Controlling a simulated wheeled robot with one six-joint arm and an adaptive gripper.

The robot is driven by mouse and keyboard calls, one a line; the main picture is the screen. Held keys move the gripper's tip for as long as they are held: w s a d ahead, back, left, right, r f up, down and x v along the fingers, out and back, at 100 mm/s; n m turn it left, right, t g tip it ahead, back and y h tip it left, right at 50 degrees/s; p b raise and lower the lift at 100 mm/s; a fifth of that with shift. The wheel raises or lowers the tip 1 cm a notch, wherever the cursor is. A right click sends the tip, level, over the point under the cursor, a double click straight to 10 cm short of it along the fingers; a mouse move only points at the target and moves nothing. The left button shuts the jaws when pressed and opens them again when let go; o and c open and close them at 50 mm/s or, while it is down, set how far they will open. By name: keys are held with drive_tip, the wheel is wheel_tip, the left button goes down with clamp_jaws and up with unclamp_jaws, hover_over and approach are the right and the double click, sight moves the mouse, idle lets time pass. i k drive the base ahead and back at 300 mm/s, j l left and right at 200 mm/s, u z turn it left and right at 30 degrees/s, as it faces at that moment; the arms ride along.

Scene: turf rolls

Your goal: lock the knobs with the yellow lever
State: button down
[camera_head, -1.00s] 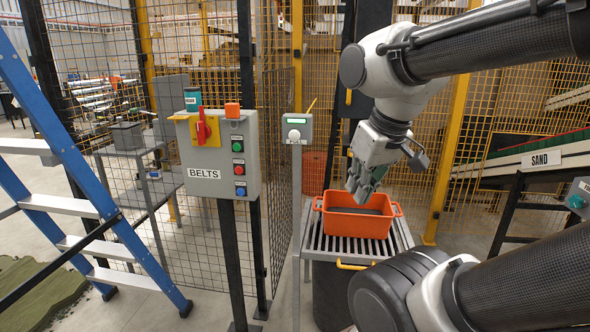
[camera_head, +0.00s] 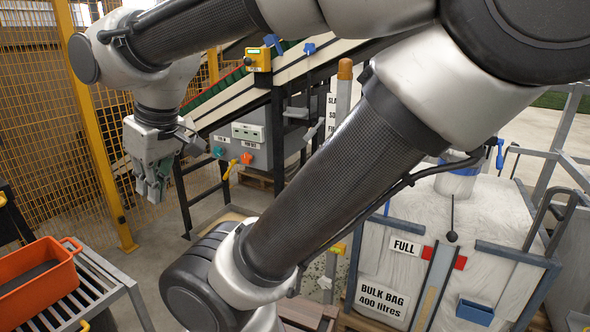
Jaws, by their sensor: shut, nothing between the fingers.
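The grey control box (camera_head: 262,152) stands under the conveyor, left of centre. On its left side are a teal knob (camera_head: 217,152) and an orange knob (camera_head: 246,158). A yellow lever (camera_head: 229,170) sits between and just below the knobs, tilted up to the right. My gripper (camera_head: 152,192) hangs fingers down to the left of the box, in front of the mesh fence. It is shut and empty, apart from the knobs and lever. The lettering on the box is too small to read surely.
An orange crate (camera_head: 38,278) sits on a slatted stand (camera_head: 100,290) at lower left. A conveyor (camera_head: 290,72) slopes above the box, with a yellow unit (camera_head: 258,60) on it. A bulk bag (camera_head: 492,215) in a frame stands at right. My arm crosses the middle.

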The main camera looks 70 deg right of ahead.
sight(228, 172)
drive_tip(key=z, duration=1.5)
drive_tip(key=i+u, duration=0.2)
drive_tip(key=i, duration=2.4)
